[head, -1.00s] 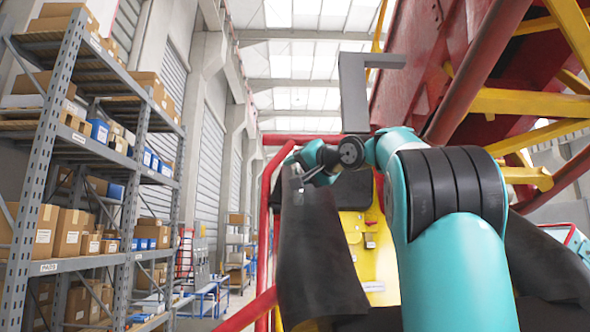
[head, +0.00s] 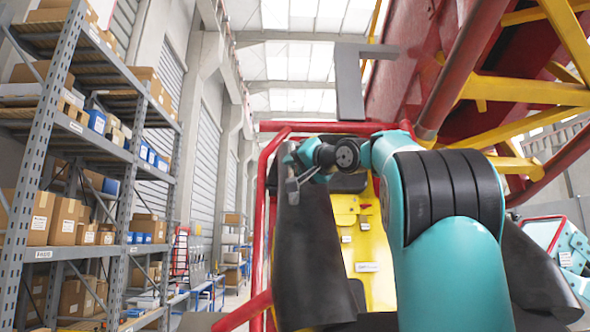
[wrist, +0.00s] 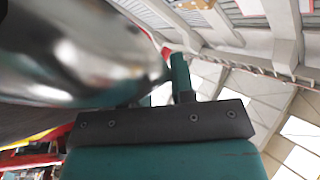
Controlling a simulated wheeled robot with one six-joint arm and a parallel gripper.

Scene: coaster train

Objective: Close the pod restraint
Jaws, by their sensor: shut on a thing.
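In the head view, a dark curved pad (head: 312,255), likely part of the pod restraint, stands upright left of a yellow panel (head: 375,250). A second dark pad (head: 540,270) is at right, partly behind my arm. My gripper (head: 292,184) is at the upper left edge of the left pad. In the wrist view, a shiny metal bar (wrist: 75,50) fills the upper left, close to my gripper (wrist: 180,85). My gripper is shut on this bar; the contact itself is mostly hidden. Whether the restraint is latched cannot be seen.
Red rails (head: 265,200) frame the left side. A grey angled bar (head: 348,85) stands above my wrist. A large red and yellow structure (head: 500,60) is overhead at right. Shelving with boxes (head: 85,160) lines the left, with an open aisle beside it.

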